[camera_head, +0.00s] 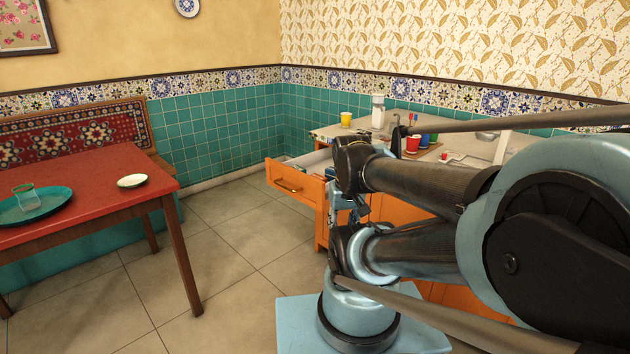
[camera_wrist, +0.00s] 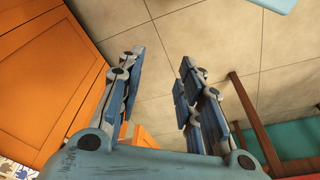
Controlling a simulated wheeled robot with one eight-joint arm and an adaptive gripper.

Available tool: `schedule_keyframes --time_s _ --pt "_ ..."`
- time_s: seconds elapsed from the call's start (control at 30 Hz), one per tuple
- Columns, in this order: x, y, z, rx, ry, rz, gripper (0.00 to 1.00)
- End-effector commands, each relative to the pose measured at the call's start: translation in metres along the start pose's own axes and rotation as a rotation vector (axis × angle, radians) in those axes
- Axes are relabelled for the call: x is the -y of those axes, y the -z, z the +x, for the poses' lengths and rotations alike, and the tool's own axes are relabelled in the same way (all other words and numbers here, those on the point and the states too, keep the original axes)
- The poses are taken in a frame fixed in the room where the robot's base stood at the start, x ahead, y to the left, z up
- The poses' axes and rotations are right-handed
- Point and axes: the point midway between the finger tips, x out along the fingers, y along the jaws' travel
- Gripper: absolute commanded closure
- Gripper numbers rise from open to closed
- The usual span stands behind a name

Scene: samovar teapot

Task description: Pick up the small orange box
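I cannot make out a small orange box for certain in either view. My gripper (camera_wrist: 162,58) is open in the wrist view, its two blue-grey fingers apart with only floor tiles showing between the tips. In the head view it is mostly hidden by my arm, in front of the orange cabinet. An orange patch (camera_wrist: 143,138) shows low between the finger bases in the wrist view; I cannot tell whether it is part of the cabinet or a separate thing.
The counter (camera_head: 328,132) holds a yellow cup (camera_head: 346,119), a white container (camera_head: 378,111), a red cup (camera_head: 412,144) and other small items. A red table (camera_head: 95,170) at left bears a teal tray (camera_head: 60,199) and a saucer (camera_head: 132,181). The floor between is clear.

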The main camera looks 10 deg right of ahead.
Motion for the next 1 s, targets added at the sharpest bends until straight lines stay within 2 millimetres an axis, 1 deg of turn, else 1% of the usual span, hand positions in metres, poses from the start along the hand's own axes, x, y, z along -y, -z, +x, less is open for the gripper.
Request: schedule_keyframes --time_s 0.33,0.37,0.4,0.43,0.47,0.53,0.67,0.77,0.8,0.87,1.0 --pt "0.0 0.0 0.0 0.0 0.0 0.0 0.67" --pt "0.0 0.0 0.0 0.0 0.0 0.0 0.62" --pt "0.0 0.0 0.0 0.0 0.0 0.0 0.53" --pt "0.0 -0.005 -0.005 -0.009 0.001 -0.001 0.46" --pt "0.0 -0.006 -0.007 -0.011 0.001 -0.003 0.4" --pt "0.001 -0.001 -0.011 -0.014 0.005 -0.011 0.4" --pt "0.002 0.022 -0.023 -0.019 0.019 -0.044 0.4" --pt "0.002 0.048 -0.036 -0.028 0.035 -0.082 0.4" --pt "0.003 0.06 -0.041 -0.032 0.042 -0.099 0.4" --pt "0.002 0.077 -0.047 -0.038 0.051 -0.125 0.4" --pt "0.001 0.119 -0.059 -0.053 0.073 -0.184 0.4"
